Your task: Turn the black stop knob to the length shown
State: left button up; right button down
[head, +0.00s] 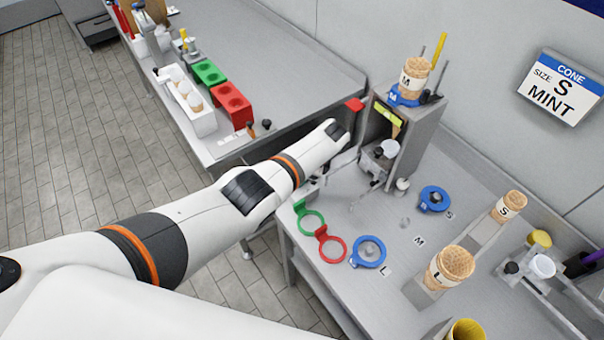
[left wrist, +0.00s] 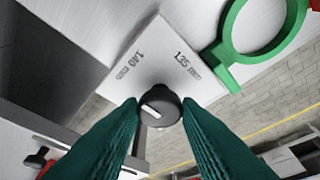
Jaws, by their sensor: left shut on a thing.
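The black stop knob (left wrist: 166,106) sits at the lower corner of a white plate (left wrist: 150,55) in the left wrist view. The plate is marked 140 mm on the left and 135 mm on the right. The knob's white pointer line lies on its left side, slanting up-left toward the 140 mm side. My left gripper (left wrist: 160,112) is shut on the knob, with a green ribbed finger on each side. In the head view its fingers are hard to make out beyond my arm. The wall sign (head: 560,88) reads CONE, SIZE S, MINT. My right gripper is not in view.
A green ring (head: 310,220), red ring (head: 332,248) and blue ring (head: 368,252) lie at the counter's near edge. A grey machine (head: 405,140) stands behind. Cones marked S (head: 508,206) and L (head: 450,266) stand at the right.

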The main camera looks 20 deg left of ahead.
pick_arm(q)
jog(key=o, duration=1)
jog(key=shift+c, duration=0.2)
jog(key=v, duration=0.4)
jog(key=shift+w+d+r+p, duration=0.1)
jog(key=shift+d+r+p, duration=0.1)
jog(key=shift+r+p, duration=0.2)
jog(key=b+v, duration=0.1)
jog(key=v, duration=0.6)
